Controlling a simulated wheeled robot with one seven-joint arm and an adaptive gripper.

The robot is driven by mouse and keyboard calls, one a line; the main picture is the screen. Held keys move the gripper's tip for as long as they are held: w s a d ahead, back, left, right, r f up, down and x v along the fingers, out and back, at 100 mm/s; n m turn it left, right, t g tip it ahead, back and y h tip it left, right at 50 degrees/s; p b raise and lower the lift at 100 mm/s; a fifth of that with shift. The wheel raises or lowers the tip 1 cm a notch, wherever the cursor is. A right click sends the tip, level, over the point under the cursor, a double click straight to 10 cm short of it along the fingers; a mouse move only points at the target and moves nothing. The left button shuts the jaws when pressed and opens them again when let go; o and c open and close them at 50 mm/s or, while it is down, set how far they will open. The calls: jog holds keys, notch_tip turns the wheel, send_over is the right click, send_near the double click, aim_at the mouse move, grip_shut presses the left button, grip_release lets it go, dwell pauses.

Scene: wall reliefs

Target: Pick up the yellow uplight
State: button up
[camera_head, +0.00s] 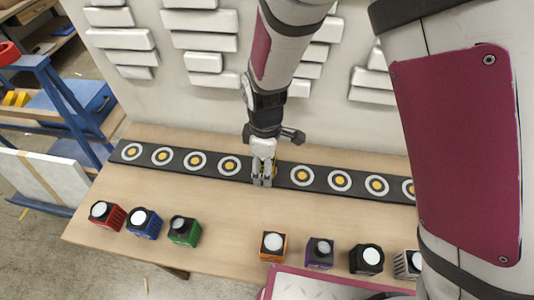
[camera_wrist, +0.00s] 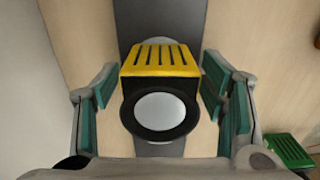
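The yellow uplight (camera_wrist: 160,62) shows in the wrist view as a block with a slotted yellow face, a black ring and a round white lens. It is at the dark strip, between the fingers of my gripper (camera_wrist: 160,92). The fingers are open, with a visible gap on each side of the uplight. In the head view my gripper (camera_head: 262,182) points down at the middle of the strip, and it and the arm hide most of the uplight.
The dark strip (camera_head: 131,152) with several ringed targets runs along the wooden table (camera_head: 220,205). Red (camera_head: 107,215), blue (camera_head: 144,223) and green (camera_head: 184,231) uplights stand front left. Orange (camera_head: 273,246), purple (camera_head: 319,253) and black (camera_head: 367,259) ones stand front right. A wall with white blocks rises behind.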

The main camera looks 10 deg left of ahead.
jog(key=c, duration=1.3)
